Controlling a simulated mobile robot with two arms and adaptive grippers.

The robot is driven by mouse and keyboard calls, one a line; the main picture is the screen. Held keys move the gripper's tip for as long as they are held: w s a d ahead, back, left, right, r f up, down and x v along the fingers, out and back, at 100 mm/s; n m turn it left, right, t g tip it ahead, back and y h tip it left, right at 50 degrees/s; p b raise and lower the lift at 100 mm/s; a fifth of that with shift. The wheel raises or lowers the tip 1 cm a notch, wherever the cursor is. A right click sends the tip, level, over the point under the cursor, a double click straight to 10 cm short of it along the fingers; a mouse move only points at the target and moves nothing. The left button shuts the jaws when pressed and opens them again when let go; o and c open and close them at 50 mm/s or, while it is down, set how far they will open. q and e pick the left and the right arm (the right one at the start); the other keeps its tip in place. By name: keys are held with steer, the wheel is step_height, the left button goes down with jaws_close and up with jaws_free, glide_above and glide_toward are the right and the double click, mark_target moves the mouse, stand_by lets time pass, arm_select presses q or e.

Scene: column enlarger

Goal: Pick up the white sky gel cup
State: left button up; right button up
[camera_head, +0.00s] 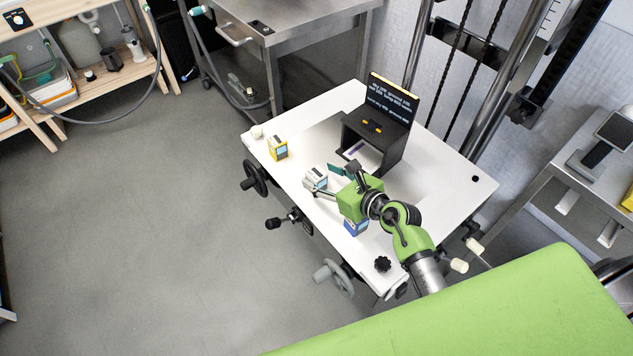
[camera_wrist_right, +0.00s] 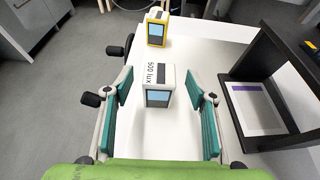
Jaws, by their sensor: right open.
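The white cup (camera_head: 315,178) stands upright on the white table (camera_head: 440,190). It is boxy, with a light blue face. In the right wrist view the white cup (camera_wrist_right: 158,86) reads "500 lux" on top. My right gripper (camera_head: 326,182) is open, with its green-padded fingers spread. In the right wrist view the cup stands ahead, between the two fingers with gaps on both sides, and its far end is beyond the tips. I see no contact. My left gripper is not in view.
A yellow cup (camera_head: 278,148) stands farther left on the table, and a blue one (camera_head: 355,227) below my right gripper. A black stand (camera_head: 391,150) with a lit text panel is at the right. Handwheels and knobs line the table's front edge.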

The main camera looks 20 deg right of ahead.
steer(key=shift+w+a+f, duration=0.1)
steer(key=shift+w, duration=0.05)
steer(key=c, duration=1.3)
